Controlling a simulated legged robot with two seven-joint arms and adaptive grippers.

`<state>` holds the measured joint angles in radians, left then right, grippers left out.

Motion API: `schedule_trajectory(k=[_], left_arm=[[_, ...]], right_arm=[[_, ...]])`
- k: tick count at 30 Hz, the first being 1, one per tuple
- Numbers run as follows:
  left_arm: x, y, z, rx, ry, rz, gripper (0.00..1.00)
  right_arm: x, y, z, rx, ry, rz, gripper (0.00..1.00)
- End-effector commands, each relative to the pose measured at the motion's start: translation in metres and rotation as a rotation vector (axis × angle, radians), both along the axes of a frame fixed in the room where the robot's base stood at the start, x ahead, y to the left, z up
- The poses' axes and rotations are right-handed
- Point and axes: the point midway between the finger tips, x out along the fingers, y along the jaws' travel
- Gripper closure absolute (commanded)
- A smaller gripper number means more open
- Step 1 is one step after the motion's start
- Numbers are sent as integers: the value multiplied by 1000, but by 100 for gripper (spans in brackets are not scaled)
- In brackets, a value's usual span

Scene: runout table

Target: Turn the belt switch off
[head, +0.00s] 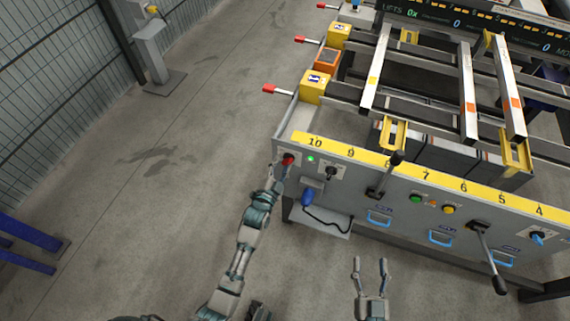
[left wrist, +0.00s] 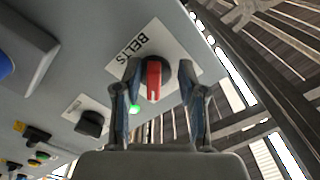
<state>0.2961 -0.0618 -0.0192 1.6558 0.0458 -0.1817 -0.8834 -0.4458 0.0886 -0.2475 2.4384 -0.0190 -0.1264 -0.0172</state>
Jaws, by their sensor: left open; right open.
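The belt switch (left wrist: 153,78) is a red-handled rotary knob on a black round base, on a white plate marked BELTS. It also shows as a red spot at the left end of the front panel in the head view (head: 288,159). My left gripper (head: 281,168) is at the switch, its open fingers on either side of the knob in the wrist view. I cannot tell whether they touch it. A green lamp (head: 310,158) beside the switch is lit. My right gripper (head: 371,270) is open and empty, in front of the panel and apart from it.
A black knob (head: 331,173), a blue plug (head: 307,197) with a black cable, a lever (head: 386,176), green (head: 415,198) and yellow (head: 448,209) buttons and another lever (head: 487,256) sit along the panel. Red-tipped handles (head: 272,89) stick out at the table's left end.

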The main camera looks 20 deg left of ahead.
Motion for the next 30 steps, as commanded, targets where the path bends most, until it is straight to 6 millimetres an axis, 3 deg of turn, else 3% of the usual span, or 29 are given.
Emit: schedule_trajectory(k=[10, 15, 30], left_arm=[[4, -16, 5, 15, -1, -1, 59], [4, -10, 2, 7, 0, -2, 100], [4, -5, -5, 9, 14, 3, 100]], right_arm=[[0, -15, 1, 22, -22, 1, 42], [2, -7, 0, 12, -19, -1, 42], [2, -7, 0, 17, -17, -1, 42]])
